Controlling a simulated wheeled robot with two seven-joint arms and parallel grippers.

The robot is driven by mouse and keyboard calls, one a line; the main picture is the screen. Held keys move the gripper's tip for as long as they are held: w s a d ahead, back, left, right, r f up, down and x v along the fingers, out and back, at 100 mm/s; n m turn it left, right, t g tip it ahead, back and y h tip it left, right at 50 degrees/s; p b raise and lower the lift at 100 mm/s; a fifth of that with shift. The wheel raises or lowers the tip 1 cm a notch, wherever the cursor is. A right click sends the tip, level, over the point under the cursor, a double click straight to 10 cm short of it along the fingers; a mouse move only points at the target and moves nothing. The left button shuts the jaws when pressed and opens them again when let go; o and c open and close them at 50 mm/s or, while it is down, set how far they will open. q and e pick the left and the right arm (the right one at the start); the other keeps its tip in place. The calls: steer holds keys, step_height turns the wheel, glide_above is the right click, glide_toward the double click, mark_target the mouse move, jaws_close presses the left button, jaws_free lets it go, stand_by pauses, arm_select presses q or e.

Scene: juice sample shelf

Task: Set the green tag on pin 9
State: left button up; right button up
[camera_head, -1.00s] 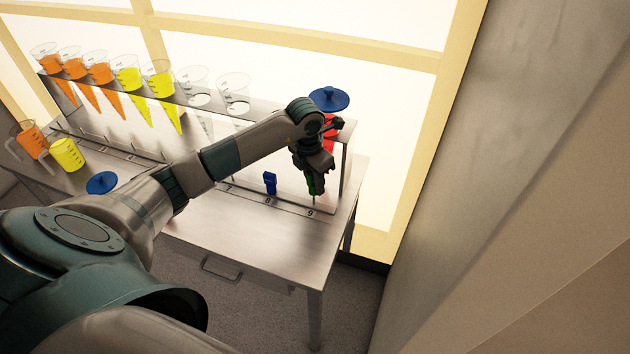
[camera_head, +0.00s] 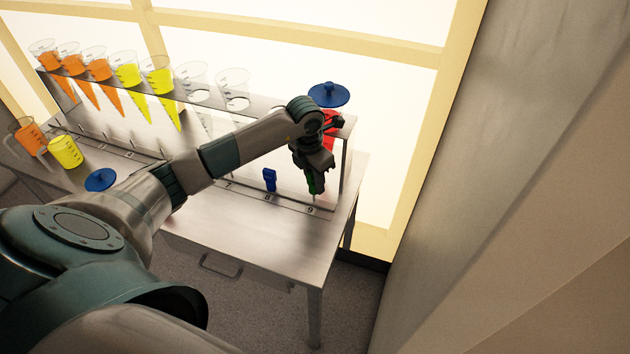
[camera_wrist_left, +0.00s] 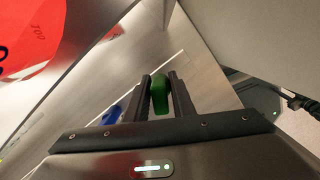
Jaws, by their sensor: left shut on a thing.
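The green tag (camera_head: 311,184) is held between the fingers of my left gripper (camera_head: 315,178) at the right end of the numbered strip. It also shows in the left wrist view (camera_wrist_left: 159,94), between the two dark fingers (camera_wrist_left: 162,97). The tag is just above or at pin 9, by the number 9; the pin is mostly hidden, so I cannot tell whether they touch. A blue tag (camera_head: 269,180) stands upright on the strip by the number 8. It also shows at the left of the fingers in the left wrist view (camera_wrist_left: 113,114). My right gripper is not in view.
A rack (camera_head: 215,106) above holds several cones with orange and yellow juice, and some empty ones. A red cone (camera_head: 329,120) under a blue lid (camera_head: 329,94) is close behind my left wrist. Two beakers and a blue disc (camera_head: 101,180) are on the left. The table front (camera_head: 250,225) is clear.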

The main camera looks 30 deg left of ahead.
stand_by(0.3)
arm_select(q)
steer(key=shift+a+f, duration=0.1)
steer(key=shift+f, duration=0.05)
steer(key=shift+s+a+f+b, duration=0.1)
steer(key=shift+a+f+b, duration=0.05)
steer(key=shift+f+b, duration=0.3)
